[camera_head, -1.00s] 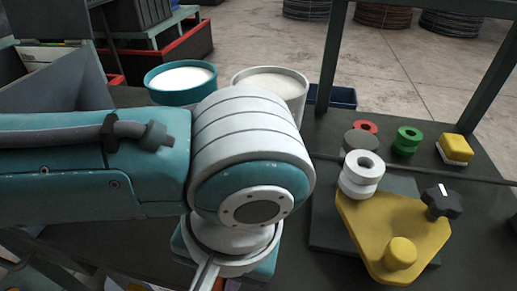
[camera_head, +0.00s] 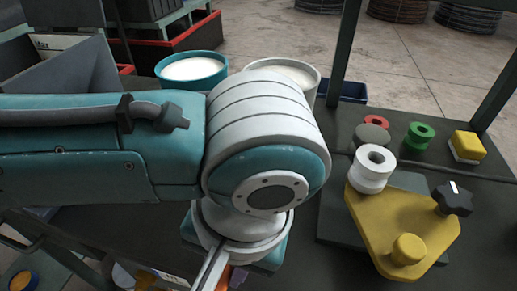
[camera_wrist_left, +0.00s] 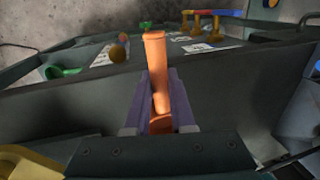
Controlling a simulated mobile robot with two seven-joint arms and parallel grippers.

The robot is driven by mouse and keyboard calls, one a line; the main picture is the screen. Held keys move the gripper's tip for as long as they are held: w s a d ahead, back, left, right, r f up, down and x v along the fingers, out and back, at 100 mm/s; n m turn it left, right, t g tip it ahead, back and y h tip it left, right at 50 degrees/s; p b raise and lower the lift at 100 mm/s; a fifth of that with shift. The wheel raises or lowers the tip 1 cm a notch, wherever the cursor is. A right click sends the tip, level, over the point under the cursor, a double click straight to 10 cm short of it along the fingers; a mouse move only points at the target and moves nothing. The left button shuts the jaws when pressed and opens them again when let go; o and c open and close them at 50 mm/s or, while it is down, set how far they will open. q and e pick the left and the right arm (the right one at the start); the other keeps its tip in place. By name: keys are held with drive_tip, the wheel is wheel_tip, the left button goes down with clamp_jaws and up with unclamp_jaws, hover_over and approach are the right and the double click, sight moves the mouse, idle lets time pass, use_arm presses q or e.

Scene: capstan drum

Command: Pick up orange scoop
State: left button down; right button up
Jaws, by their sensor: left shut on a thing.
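The orange scoop (camera_wrist_left: 157,75) stands up between the purple fingers of my left gripper (camera_wrist_left: 160,112) in the left wrist view. The gripper is shut on its long handle. The lower end of the scoop is hidden between the fingers. In the head view my left arm's large wrist joint covers most of the gripper. My right gripper is in neither view.
A yellow plate (camera_head: 405,222) with a knob, a white spool (camera_head: 373,168), a green spool (camera_head: 419,136) and a yellow block (camera_head: 466,146) occupy the bench at right. A teal tub (camera_head: 192,68) and a white tub (camera_head: 305,72) stand behind my arm.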

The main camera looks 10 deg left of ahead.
use_arm(q)
wheel_tip(320, 180, up, 12)
drive_tip(key=p, duration=0.3)
wheel_tip(320, 180, up, 8)
drive_tip(key=p, duration=0.4)
hover_over(225, 267)
drive_tip(key=shift+f, duration=0.1)
drive_tip(key=c, duration=1.4)
unclamp_jaws()
clamp_jaws()
